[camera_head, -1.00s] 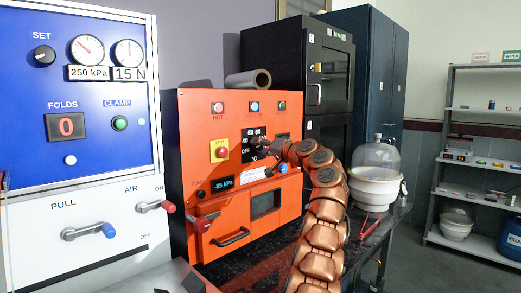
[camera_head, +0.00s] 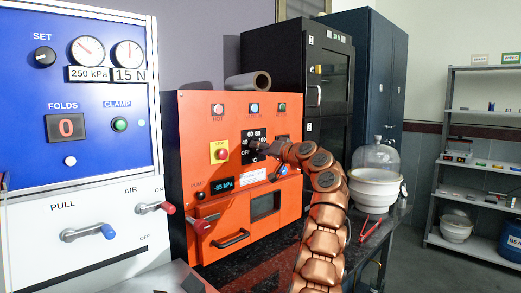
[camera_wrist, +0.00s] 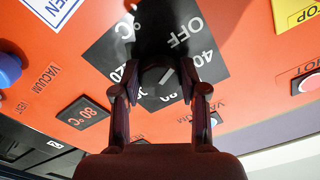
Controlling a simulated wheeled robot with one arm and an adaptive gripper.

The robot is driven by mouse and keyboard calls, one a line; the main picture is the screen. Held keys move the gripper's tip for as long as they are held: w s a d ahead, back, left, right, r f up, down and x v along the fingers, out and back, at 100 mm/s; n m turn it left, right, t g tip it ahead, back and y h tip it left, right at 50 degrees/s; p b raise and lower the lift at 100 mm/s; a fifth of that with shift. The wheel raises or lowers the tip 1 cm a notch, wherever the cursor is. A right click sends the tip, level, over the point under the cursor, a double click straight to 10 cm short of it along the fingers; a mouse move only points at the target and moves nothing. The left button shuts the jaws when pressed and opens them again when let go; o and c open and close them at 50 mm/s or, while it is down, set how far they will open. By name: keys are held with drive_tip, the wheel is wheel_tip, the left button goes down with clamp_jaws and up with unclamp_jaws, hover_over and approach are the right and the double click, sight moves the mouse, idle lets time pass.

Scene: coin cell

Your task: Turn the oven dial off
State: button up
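The oven dial (camera_wrist: 157,77) is a dark round knob with a pale pointer line, on a black plate with OFF and temperature marks. In the wrist view its pointer slants to the upper right, towards the side with OFF and 40. My gripper (camera_wrist: 159,86) has its two fingers on either side of the knob. The fingers look spread, with small gaps beside the knob; contact is hard to make out. In the head view my gripper (camera_head: 262,148) is at the dial plate on the orange oven (camera_head: 205,125) and covers the knob.
A yellow STOP panel (camera_head: 219,151) is left of the dial plate. Below are a -85 kPa display (camera_head: 222,186) and a blue-tipped lever (camera_head: 283,170) close under my gripper. The wrist view shows an 80 °C display (camera_wrist: 86,114). A glass bell jar (camera_head: 376,160) stands at the right.

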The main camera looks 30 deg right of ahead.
drive_tip(key=o, duration=0.5)
drive_tip(key=shift+c, duration=0.2)
drive_tip(key=shift+s, duration=0.15)
drive_tip(key=v, duration=1.1)
drive_tip(key=shift+s, duration=0.35)
drive_tip(key=shift+d, duration=0.2)
